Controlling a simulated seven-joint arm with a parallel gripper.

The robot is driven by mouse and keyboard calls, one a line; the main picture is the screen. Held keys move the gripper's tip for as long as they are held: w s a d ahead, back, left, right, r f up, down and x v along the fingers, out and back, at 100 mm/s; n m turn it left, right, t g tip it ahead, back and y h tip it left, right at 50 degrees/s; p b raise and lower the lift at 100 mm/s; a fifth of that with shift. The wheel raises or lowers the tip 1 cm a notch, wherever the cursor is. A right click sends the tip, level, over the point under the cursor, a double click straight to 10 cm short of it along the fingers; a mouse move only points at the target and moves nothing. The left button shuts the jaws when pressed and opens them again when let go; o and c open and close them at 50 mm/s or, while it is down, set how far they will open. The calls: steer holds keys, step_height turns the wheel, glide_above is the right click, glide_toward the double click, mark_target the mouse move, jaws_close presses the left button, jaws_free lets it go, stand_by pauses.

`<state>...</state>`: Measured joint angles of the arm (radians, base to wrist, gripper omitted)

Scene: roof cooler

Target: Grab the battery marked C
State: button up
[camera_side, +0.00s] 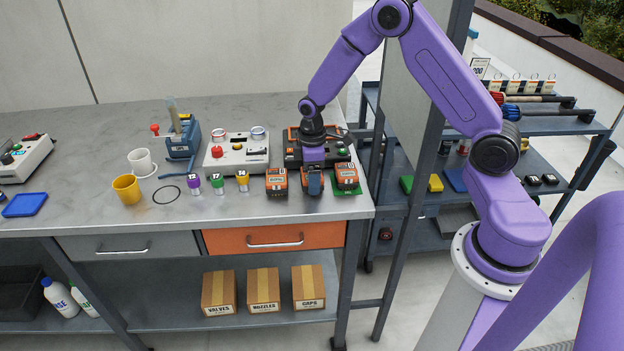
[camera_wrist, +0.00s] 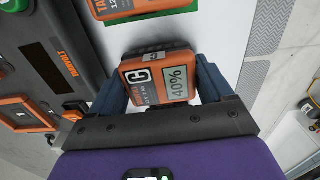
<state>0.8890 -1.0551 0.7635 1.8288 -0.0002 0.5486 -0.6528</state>
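The battery marked C (camera_wrist: 150,85) is orange and dark grey, with a display reading 40%. It lies between the two blue fingers of my gripper (camera_wrist: 160,88) in the wrist view, slightly turned relative to them. The fingers are close to both of its sides; whether they press on it cannot be told. In the side view my gripper (camera_side: 313,183) points down at the front edge of the bench, and the battery there is mostly hidden behind it. Similar orange batteries stand left (camera_side: 276,182) and right (camera_side: 346,177) of it, the right one on a green mat.
A dark charger-like unit (camera_side: 295,152) with a green button stands right behind my gripper. A grey box with a red button (camera_side: 235,157) and several coloured-capped containers (camera_side: 218,183) are to the left. The bench's front edge is close. An orange drawer (camera_side: 270,240) lies below.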

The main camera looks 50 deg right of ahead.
steer(key=c, duration=0.4)
steer(key=shift+o, duration=0.2)
steer(key=shift+r, duration=0.15)
